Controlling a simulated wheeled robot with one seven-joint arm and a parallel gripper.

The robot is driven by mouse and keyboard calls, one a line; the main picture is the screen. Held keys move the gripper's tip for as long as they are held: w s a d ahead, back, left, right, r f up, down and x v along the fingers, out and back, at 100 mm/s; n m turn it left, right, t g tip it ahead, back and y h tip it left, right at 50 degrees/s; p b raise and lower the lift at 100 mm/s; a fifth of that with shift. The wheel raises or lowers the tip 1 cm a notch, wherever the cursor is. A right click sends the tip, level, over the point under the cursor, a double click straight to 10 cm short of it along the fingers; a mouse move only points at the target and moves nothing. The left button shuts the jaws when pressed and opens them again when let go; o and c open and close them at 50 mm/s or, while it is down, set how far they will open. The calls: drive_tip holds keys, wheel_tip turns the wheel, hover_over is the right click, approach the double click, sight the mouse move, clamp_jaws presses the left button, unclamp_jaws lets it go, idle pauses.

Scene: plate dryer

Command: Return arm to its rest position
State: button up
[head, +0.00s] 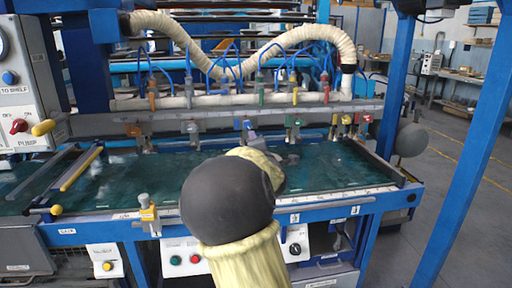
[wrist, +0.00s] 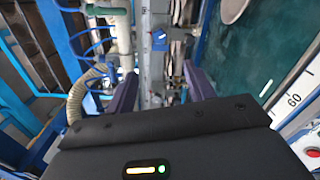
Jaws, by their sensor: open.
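My arm (head: 240,205) rises from the bottom centre of the head view, with a dark grey rounded joint and pale yellow sleeves. It reaches over the front edge of the plate dryer. My gripper is hidden behind the arm in that view. In the wrist view my gripper (wrist: 163,90) shows two dark fingers set wide apart, with nothing between them. Beyond them are the dryer's metal rail and a blue valve knob (wrist: 159,38). The dryer's green bed (head: 335,167) lies under and around the arm in the head view.
A row of coloured valves on a rail (head: 230,113) with blue hoses and a beige corrugated hose (head: 175,30) stands behind the bed. A control box (head: 22,90) is at left. Blue posts (head: 470,130) stand at right. Open floor (head: 450,235) lies at the far right.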

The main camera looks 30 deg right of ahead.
drive_tip(key=shift+f, duration=0.1)
drive_tip(key=s+a+f+m+g+y, duration=0.1)
drive_tip(key=s+a+f+m+g, duration=0.25)
drive_tip(key=s+f+m, duration=0.35)
drive_tip(key=s+a+f+m+g+y, duration=0.1)
drive_tip(key=s+a+f+m+g, duration=0.25)
drive_tip(key=f, duration=0.55)
drive_tip(key=s+a+f+m+g+y, duration=0.1)
drive_tip(key=s+a+f+m+g, duration=0.25)
drive_tip(key=s, duration=0.35)
drive_tip(key=s+a+f+m+g+y, duration=0.1)
drive_tip(key=s+a+f+m+g, duration=0.2)
drive_tip(key=s, duration=0.4)
drive_tip(key=s+a+f+m+g+y, duration=0.1)
drive_tip(key=s+a+f+g, duration=0.15)
drive_tip(key=s+a, duration=0.35)
wheel_tip(320, 180, up, 26)
drive_tip(key=t+p, duration=0.1)
drive_tip(key=p, duration=2.4)
drive_tip(key=shift+d+f, duration=0.2)
drive_tip(key=shift+d, duration=0.2)
